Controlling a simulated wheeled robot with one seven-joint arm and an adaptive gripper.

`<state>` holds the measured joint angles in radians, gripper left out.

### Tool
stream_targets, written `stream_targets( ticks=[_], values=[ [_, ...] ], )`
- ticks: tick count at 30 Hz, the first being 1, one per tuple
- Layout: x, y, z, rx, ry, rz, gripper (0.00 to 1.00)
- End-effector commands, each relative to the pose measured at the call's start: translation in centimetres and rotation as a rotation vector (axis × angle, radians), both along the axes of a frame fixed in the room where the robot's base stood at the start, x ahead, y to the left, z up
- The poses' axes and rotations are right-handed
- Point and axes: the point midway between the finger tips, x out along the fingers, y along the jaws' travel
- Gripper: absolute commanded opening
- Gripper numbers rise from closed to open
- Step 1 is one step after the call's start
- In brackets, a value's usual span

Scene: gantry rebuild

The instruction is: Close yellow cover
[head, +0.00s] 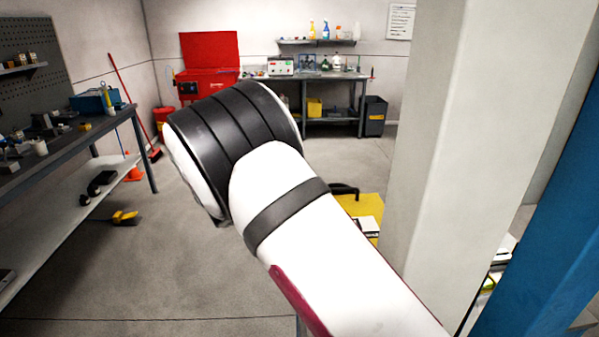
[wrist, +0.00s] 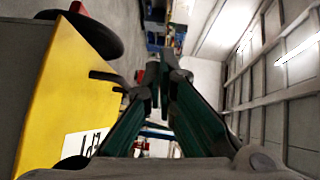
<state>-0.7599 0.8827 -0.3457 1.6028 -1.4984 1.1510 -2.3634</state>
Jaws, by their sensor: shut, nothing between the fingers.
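The yellow cover (head: 355,203) shows in part behind my arm in the head view, with a black handle-like bar (head: 344,189) and a white label (head: 369,225). In the wrist view a large yellow panel (wrist: 75,88) fills the left side, with a white label bearing dark print (wrist: 82,145) and a dark bar (wrist: 105,76) at its right edge. My gripper (wrist: 163,66) is shut and empty, its fingertips to the right of the panel and apart from it in the picture. My arm hides my gripper in the head view. I cannot tell how far the cover stands open.
A pale column (head: 440,130) and a blue post (head: 540,230) stand close on the right. A workbench (head: 60,137) runs along the left. A black round thing (wrist: 92,36) lies beside the panel. The floor (head: 170,265) between bench and arm is mostly clear.

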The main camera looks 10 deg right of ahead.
Motion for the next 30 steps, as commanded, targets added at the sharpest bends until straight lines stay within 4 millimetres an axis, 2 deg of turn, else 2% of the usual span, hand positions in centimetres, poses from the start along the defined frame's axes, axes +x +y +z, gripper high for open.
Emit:
stream_targets(
  ticks=[1,12,19,30],
  values=[
    [0.6,0.0,-1.2,-0.001,0.001,0.000,0.00],
    [1.9,0.0,-5.4,0.010,0.203,0.000,0.00],
    [2.0,0.0,-6.4,0.009,0.254,0.000,0.00],
    [2.0,0.0,-6.5,0.010,0.264,0.000,0.00]
  ],
)
